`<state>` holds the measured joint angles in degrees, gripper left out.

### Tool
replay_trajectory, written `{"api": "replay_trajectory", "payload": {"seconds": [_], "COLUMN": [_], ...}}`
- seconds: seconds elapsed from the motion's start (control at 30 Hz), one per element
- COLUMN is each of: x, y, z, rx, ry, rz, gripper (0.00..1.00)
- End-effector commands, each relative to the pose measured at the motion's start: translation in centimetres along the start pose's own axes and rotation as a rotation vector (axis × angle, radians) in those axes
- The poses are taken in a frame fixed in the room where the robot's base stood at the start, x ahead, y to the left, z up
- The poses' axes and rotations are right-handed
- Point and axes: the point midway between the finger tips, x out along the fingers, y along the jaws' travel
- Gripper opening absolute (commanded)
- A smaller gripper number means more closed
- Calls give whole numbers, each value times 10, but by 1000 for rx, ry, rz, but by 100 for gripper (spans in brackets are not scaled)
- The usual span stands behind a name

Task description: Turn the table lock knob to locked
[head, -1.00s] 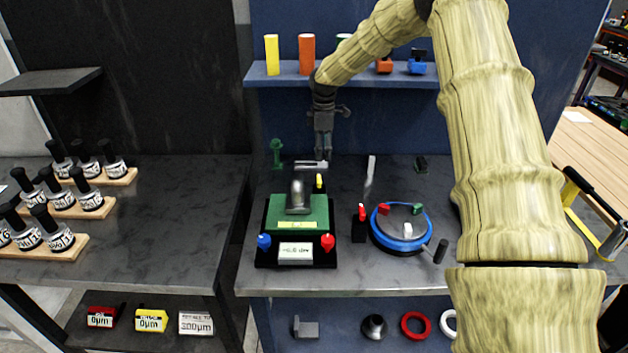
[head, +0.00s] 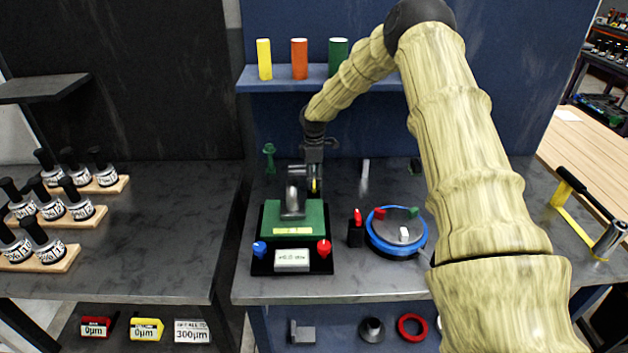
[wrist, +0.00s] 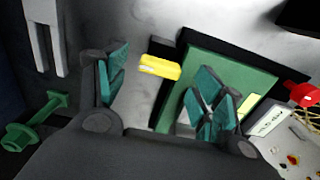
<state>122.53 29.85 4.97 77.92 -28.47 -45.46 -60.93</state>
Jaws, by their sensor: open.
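The positioner is a black-based device with a green table (head: 314,216). It carries a blue knob (head: 259,249) at front left, a red knob (head: 324,248) at front right and a display plate (head: 292,260). A yellow bar-shaped knob (head: 315,186) sticks up at its back; it also shows in the wrist view (wrist: 160,67). No readable label tells which is the lock knob. My gripper (wrist: 160,92) is open and empty above the device's back edge. Its teal-padded fingers show on either side of the yellow knob, apparently without touching it. The head view mostly hides the fingers.
A grey upright post (head: 292,201) stands on the device. To its right are a black block with a red top (head: 356,232) and a blue-rimmed round turntable (head: 384,250). A green stand (head: 269,158) is behind left. A shelf (head: 285,82) with coloured cylinders hangs above.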

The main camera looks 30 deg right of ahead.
Motion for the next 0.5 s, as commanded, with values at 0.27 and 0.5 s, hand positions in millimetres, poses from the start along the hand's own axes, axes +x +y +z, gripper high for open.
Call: {"api": "replay_trajectory", "payload": {"seconds": [0.27,0.5], "x": [22,27], "y": [0,0], "z": [0,0], "rx": [0,0], "ry": [-1,0], "rz": [-1,0], "gripper": [68,68]}}
